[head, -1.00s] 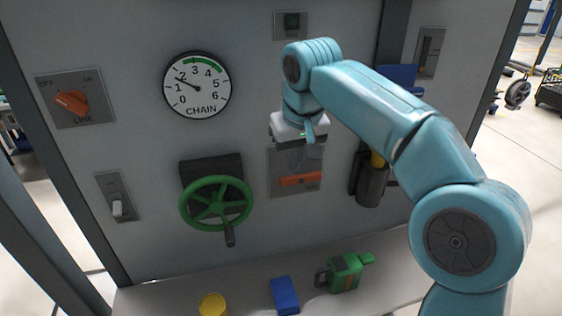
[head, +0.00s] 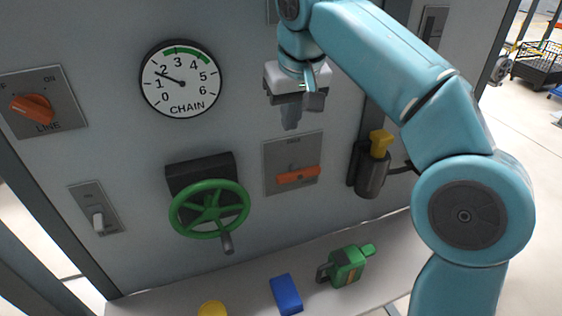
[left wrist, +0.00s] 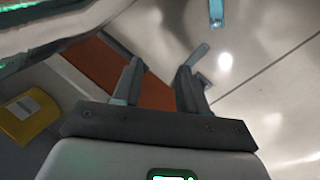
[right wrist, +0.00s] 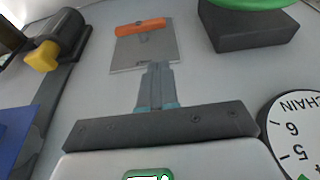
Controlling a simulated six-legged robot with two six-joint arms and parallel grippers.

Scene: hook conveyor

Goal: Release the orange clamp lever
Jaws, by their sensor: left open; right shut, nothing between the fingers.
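The orange clamp lever (head: 298,175) lies roughly level across a grey plate (head: 283,157) on the panel in the head view. In the right wrist view the lever (right wrist: 141,27) shows beyond my fingertips, near the picture's top. My right gripper (head: 291,124) is shut and empty, above the lever and apart from it. In the right wrist view its fingers (right wrist: 157,68) are together, pointing toward the plate. My left gripper (left wrist: 165,75) is open and empty in the left wrist view, away from the panel; it does not show in the head view.
A green handwheel (head: 209,209) is left of the plate. A black holder (head: 370,172) with a yellow-topped part (head: 380,143) is to its right. A chain gauge (head: 181,79) and orange line switch (head: 32,108) are further left. A blue block (head: 286,294) and green object (head: 346,266) sit on the shelf below.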

